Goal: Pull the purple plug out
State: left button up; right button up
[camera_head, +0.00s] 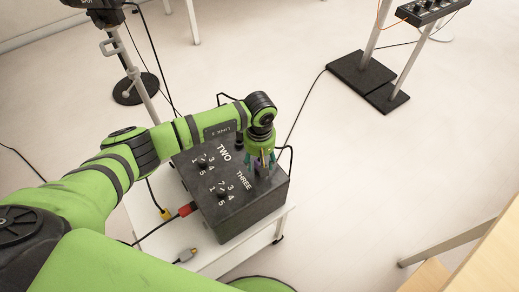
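A dark box (240,208) with dials and the white words TWO and THREE stands on a white cart top. My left arm reaches in from the left, and its gripper (261,165) points down at the box's right rear part. A small purple patch (272,158) shows at the fingers and looks like the purple plug, mostly hidden by the gripper. I cannot tell whether the fingers are closed on it. A black cable loops up just right of the gripper. My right gripper is not in view.
A red plug (187,209) sits at the box's left side. A yellow plug (166,214) and a grey connector (186,255) lie on the white cart top (215,258). Black stand bases (368,80) are at the back right. A wooden edge is at lower right.

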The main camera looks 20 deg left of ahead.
pick_arm(q)
jog(key=shift+f, duration=0.4)
grip_shut()
jog(key=shift+w+r, duration=0.1)
jog(key=shift+r, duration=0.05)
jog(key=shift+r, duration=0.1)
dwell(0.4)
jog(key=shift+d+r, duration=0.15)
jog(key=shift+r, duration=0.15)
dwell(0.6)
jog(key=shift+r, duration=0.1)
jog(key=shift+r, duration=0.35)
